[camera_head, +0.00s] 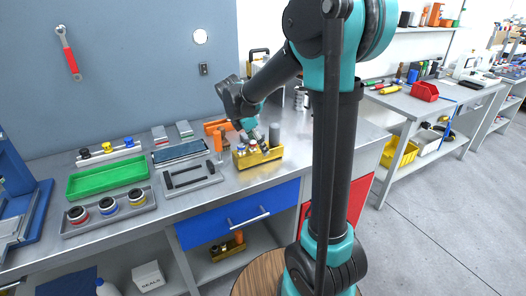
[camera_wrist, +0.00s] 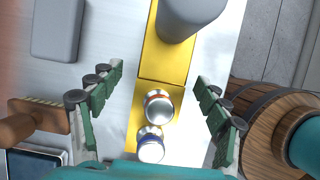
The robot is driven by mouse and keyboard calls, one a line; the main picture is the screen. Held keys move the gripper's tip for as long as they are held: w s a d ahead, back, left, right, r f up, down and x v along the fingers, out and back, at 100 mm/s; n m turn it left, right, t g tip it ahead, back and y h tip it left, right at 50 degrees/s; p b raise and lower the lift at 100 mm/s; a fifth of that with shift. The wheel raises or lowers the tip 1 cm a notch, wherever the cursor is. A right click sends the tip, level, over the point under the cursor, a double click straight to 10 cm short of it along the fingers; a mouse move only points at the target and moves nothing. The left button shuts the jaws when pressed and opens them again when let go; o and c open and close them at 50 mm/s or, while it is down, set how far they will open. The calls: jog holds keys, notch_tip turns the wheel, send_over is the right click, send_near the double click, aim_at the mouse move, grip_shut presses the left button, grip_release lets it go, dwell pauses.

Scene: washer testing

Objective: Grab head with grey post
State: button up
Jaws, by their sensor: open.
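A grey post (camera_head: 275,134) stands upright at the right end of the yellow holder (camera_head: 262,159) on the bench. In the wrist view the grey post (camera_wrist: 188,14) is at the top, beyond my fingertips. Two silver heads, one with a red band (camera_wrist: 158,106) and one with a blue band (camera_wrist: 150,146), sit on the same holder (camera_wrist: 163,66), nearer to my palm. My gripper (camera_wrist: 158,82) is open and empty, with its fingers apart on either side of the holder. In the head view my gripper (camera_head: 250,137) is above the holder, partly hiding it.
An orange post (camera_head: 218,142) stands left of the holder. A grey tray (camera_head: 188,179), a green tray (camera_head: 107,180) and a tray of ringed parts (camera_head: 108,210) lie further left. In the wrist view a grey block (camera_wrist: 58,28) and a wooden-handled brush (camera_wrist: 30,118) lie to the left.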

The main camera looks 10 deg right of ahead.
jog(key=x, duration=0.4)
jog(key=shift+s+d+f, duration=0.1)
jog(key=shift+d, duration=0.15)
grip_shut()
